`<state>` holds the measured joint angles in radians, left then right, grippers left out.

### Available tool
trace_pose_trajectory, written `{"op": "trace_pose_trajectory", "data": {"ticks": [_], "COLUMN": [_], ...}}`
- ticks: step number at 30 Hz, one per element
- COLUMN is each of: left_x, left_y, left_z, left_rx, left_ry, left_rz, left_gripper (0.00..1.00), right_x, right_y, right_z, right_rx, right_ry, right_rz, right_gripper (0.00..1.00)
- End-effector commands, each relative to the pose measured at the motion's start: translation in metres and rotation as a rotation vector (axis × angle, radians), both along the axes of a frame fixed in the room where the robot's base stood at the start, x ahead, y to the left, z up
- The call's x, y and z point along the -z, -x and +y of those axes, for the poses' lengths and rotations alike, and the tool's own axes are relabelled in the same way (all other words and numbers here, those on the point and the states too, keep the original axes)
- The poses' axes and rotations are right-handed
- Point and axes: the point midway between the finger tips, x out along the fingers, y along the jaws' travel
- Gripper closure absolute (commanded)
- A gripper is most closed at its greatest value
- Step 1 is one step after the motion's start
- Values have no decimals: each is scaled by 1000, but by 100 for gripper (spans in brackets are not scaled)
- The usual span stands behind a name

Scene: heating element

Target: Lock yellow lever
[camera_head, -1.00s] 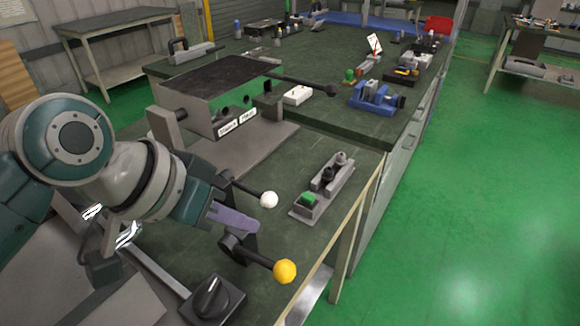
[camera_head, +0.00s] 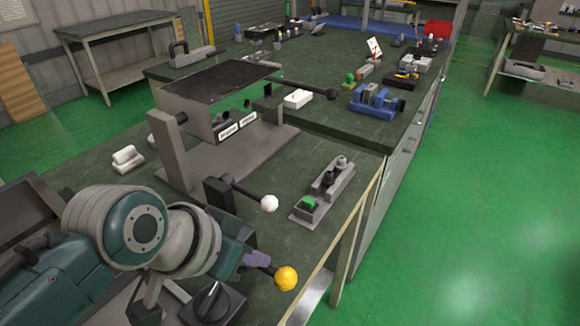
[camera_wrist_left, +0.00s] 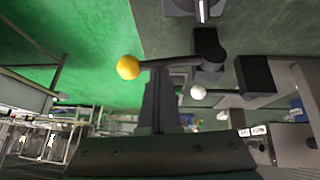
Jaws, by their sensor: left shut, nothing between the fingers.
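The yellow lever has a yellow ball (camera_head: 286,279) on a dark rod at the table's near right edge. In the left wrist view its ball (camera_wrist_left: 128,67) is left of my fingertips, and its dark pivot (camera_wrist_left: 208,45) is right of them. My left gripper (camera_head: 260,260) is shut and empty beside the yellow lever, just left of the ball. In the left wrist view its fingertips (camera_wrist_left: 162,76) meet the lever's rod from below in the picture; I cannot tell whether they touch. My arm hides the lever's base in the head view. My right gripper is not in view.
A white-ball lever (camera_head: 269,203) stands just behind. A black rotary knob (camera_head: 211,300) is close in front of my left gripper. A grey box with a green button (camera_head: 308,203) and a hooded machine (camera_head: 215,95) stand farther back. The green floor at right is clear.

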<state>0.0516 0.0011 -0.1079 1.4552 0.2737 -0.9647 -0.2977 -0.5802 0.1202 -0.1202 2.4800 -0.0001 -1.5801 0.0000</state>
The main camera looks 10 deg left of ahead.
Motion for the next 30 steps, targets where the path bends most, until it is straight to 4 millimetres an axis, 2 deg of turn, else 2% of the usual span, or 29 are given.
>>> {"op": "trace_pose_trajectory", "data": {"ticks": [1,6,16,20,25,26,30], "left_x": [1,9,5,-10,-44,-43,-64], "left_y": [2,2,2,0,-3,0,16], "left_z": [-3,-6,-6,-7,-8,-6,0], "left_rx": [6,2,2,2,0,-2,-1], "left_ry": [-20,-18,-18,-18,-18,-19,-19], "left_rz": [-5,-7,-8,-9,-9,-8,-10], "left_gripper": [100,100,100,100,100,100,100], "right_x": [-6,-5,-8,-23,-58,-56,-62], "right_y": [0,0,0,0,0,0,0], "right_z": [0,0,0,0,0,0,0], "right_rx": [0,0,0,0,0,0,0], "right_ry": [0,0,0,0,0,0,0], "right_rz": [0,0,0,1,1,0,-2], "right_gripper": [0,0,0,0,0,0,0]}}
